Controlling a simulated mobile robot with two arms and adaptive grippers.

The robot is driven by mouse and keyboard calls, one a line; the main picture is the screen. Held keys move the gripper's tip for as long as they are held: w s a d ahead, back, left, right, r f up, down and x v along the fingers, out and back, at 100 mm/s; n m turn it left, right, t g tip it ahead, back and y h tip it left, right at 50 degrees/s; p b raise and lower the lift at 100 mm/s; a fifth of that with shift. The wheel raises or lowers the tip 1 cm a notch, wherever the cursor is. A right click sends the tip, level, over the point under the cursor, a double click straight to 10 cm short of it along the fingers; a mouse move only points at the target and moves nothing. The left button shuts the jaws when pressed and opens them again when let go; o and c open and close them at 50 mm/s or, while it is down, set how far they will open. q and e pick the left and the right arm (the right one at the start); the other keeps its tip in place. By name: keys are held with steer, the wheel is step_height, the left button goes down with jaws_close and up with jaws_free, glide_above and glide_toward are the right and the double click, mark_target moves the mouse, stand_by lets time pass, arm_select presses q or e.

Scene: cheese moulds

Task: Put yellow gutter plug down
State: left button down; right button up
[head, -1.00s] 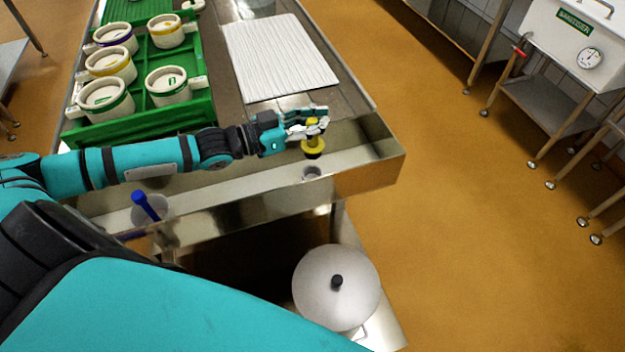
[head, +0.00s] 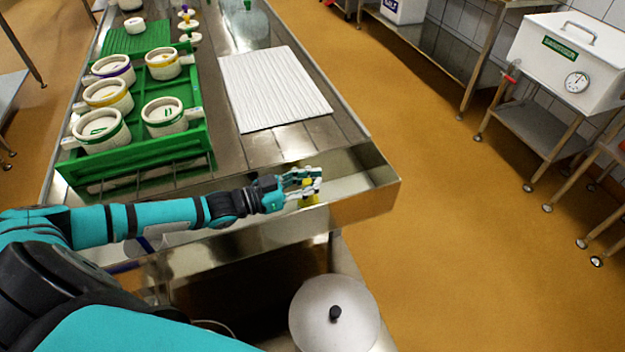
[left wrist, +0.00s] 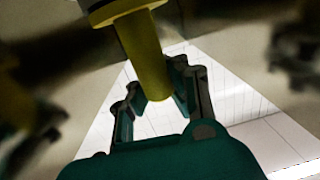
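The yellow gutter plug (head: 309,189) stands low in the metal gutter (head: 352,187) along the table's near end. My left gripper (head: 305,182) is around its upper part, with fingers close on both sides. In the left wrist view, the plug's yellow stem (left wrist: 147,60) lies between the two fingertips (left wrist: 155,85), with little or no gap. The drain hole is hidden behind the plug and hand, so I cannot tell how deep the plug sits. My right gripper is not in view.
A green crate (head: 150,172) with several white moulds stands left on the table. A white ribbed mat (head: 272,88) lies right of it. A round metal lid with a black knob (head: 335,313) is below the table's near end.

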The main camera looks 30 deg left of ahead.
arm_select(q)
steer(key=shift+f, duration=0.2)
steer(key=c, duration=1.4)
jaws_free()
steer(key=shift+r, duration=0.15)
steer(key=shift+s+a, duration=0.1)
steer(key=v, duration=0.7)
steer(key=shift+s+r, duration=0.1)
